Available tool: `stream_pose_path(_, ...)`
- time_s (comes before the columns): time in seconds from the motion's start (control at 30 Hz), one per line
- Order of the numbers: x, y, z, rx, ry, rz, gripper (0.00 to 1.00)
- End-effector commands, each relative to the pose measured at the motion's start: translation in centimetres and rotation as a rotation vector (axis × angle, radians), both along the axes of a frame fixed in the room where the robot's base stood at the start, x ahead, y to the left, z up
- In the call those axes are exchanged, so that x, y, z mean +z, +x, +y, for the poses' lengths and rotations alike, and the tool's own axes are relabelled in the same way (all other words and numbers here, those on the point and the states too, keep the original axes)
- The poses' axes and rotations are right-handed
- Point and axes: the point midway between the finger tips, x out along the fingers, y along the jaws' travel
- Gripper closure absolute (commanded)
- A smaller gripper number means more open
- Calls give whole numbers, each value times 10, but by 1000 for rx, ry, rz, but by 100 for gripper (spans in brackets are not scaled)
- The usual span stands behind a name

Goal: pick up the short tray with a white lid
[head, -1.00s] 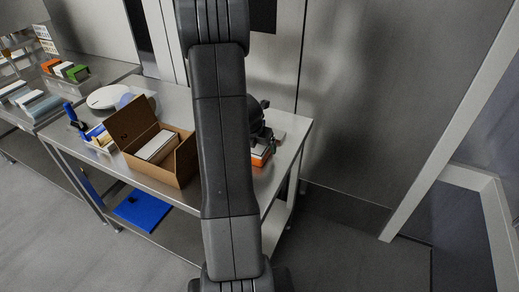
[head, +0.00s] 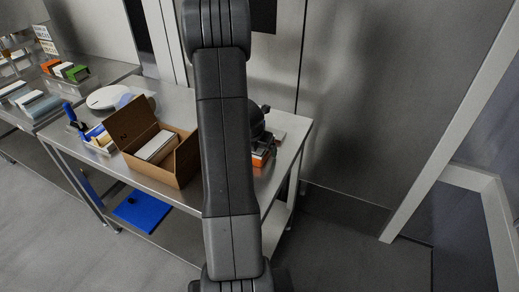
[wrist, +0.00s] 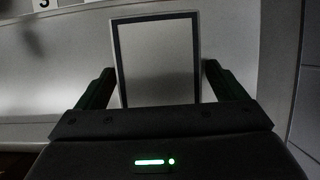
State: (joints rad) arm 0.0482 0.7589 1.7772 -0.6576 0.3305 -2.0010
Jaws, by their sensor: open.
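In the wrist view, a flat rectangular tray (wrist: 158,62) with a pale grey-white top and a dark border lies between my fingers. I take it for the tray with a white lid; its height cannot be judged from here. My gripper (wrist: 159,70) is open, with one finger on each side of it and a gap visible at the right finger. In the head view my gripper is mostly hidden behind my arm, over the table's right end. Small packs with orange sides (head: 262,158) show just below it, partly covered by my arm.
The steel table (head: 158,183) also bears an open cardboard box (head: 182,165) holding pale packs, a round white item (head: 107,97) and a blue-handled item (head: 70,112). A blue thing (head: 142,211) lies on the lower shelf. A wall stands behind. Floor at right is clear.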

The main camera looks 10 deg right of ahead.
Motion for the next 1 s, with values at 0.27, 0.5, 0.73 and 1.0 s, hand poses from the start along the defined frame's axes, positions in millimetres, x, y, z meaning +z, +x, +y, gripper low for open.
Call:
stream_pose_path(0.27,0,0,0,0,0,0,21)
stream_pose_path(0.5,0,0,0,0,1,-1,62)
stream_pose_path(0.73,3,0,0,-1,1,-2,62)
stream_pose_path(1.0,51,1,0,-1,0,-7,62)
